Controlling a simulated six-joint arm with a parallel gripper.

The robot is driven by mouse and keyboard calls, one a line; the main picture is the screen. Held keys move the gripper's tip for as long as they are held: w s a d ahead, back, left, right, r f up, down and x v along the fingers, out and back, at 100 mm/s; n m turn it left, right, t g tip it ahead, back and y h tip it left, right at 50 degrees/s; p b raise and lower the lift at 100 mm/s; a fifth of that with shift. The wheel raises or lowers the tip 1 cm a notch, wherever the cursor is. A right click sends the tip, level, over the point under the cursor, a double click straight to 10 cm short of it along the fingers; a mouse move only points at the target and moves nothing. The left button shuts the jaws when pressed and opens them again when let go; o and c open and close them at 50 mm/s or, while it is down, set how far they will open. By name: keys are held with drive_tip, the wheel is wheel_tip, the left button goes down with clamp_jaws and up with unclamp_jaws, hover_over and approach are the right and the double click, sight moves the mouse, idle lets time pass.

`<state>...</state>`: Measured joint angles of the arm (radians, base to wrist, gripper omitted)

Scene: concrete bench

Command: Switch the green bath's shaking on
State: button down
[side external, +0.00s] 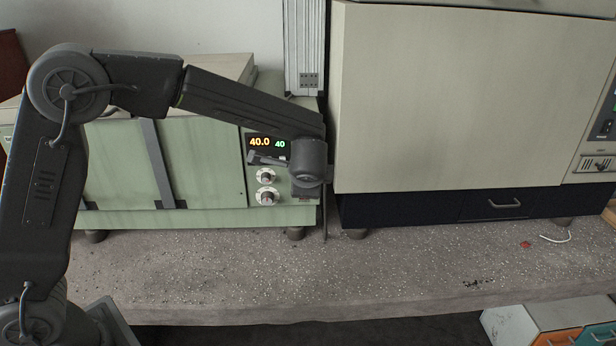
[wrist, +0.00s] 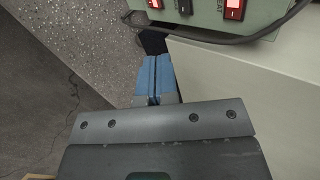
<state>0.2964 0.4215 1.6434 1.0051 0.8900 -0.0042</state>
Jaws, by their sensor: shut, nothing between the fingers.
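The green bath (side external: 205,165) stands on the bench in the side view, with a lit display (side external: 267,143) reading 40.0 and 40 and two knobs (side external: 266,186) below it. My gripper (wrist: 154,80) shows blue fingers, shut and empty, in the wrist view. They are below a row of rocker switches and apart from them. The left switch (wrist: 155,3) and the right switch (wrist: 234,9), partly labelled "EAT", glow red. The middle switch (wrist: 185,6) is dark; its label is cut off. In the side view my wrist hides the panel's right edge and the switches.
A large cream cabinet (side external: 450,100) with a dark base stands close to the bath's right. A dark cable (wrist: 215,40) curves beneath the switches. The speckled bench (side external: 240,270) is clear in front of the bath. A small drawer unit (side external: 560,322) stands at lower right.

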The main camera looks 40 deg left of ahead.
wheel_tip(320, 180, down, 7)
drive_tip(key=s+m+t+y, duration=0.1)
drive_tip(key=m+t+y, duration=0.1)
drive_tip(key=m, duration=0.7)
drive_tip(key=s+d+m+t+y, duration=0.1)
drive_tip(key=m+t+y, duration=0.1)
drive_tip(key=m+t, duration=0.3)
drive_tip(key=m, duration=0.4)
drive_tip(key=shift+s+d+f, duration=0.15)
drive_tip(key=shift+s+d, duration=0.1)
drive_tip(key=shift+w, duration=0.1)
drive_tip(key=x, duration=1.4)
drive_tip(key=shift+r, duration=0.3)
drive_tip(key=shift+a, duration=0.2)
